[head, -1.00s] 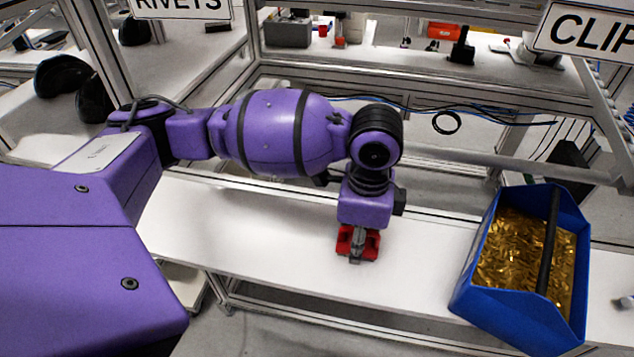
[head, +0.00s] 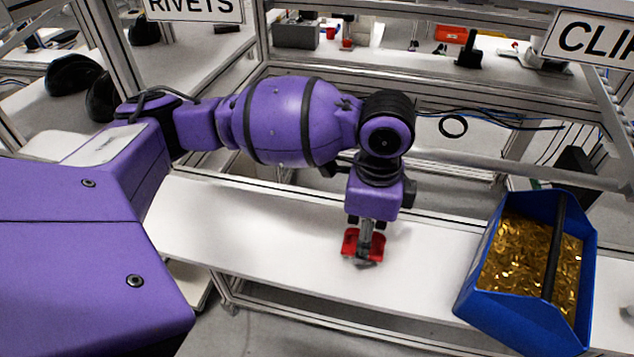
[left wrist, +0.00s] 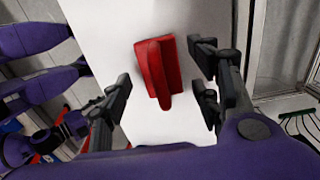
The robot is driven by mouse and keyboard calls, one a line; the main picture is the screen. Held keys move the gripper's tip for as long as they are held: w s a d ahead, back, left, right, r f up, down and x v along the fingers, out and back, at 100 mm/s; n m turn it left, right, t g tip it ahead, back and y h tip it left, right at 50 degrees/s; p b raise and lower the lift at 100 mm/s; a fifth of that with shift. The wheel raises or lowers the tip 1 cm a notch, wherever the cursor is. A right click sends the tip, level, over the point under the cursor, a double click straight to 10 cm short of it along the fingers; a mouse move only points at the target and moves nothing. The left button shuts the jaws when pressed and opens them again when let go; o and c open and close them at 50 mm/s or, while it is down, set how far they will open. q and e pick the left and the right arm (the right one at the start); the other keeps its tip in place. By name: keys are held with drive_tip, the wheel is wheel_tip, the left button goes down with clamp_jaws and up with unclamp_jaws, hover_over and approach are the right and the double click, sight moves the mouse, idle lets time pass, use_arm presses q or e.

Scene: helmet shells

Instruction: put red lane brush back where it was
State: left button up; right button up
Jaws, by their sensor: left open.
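The red lane brush (head: 352,243) lies on the white shelf (head: 270,240), left of the blue bin. My left gripper (head: 367,258) is above it and partly hides it in the head view. In the left wrist view the red brush (left wrist: 155,68) lies on the white surface between the spread fingers of my left gripper (left wrist: 163,85). Gaps show on both sides, so the fingers look clear of it. The gripper is open and empty. My right gripper is not in view.
A blue bin (head: 480,290) full of small gold pieces stands on the shelf at right. A frame rail runs behind the shelf. The shelf left of the brush is clear. A back bench (head: 390,62) holds a grey box (head: 295,35) and small tools.

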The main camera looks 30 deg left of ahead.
use_arm(q)
wheel_tip(320, 180, up, 5)
drive_tip(key=shift+d+f, duration=0.1)
drive_tip(key=shift+f, duration=0.1)
drive_tip(key=shift+r, duration=0.35)
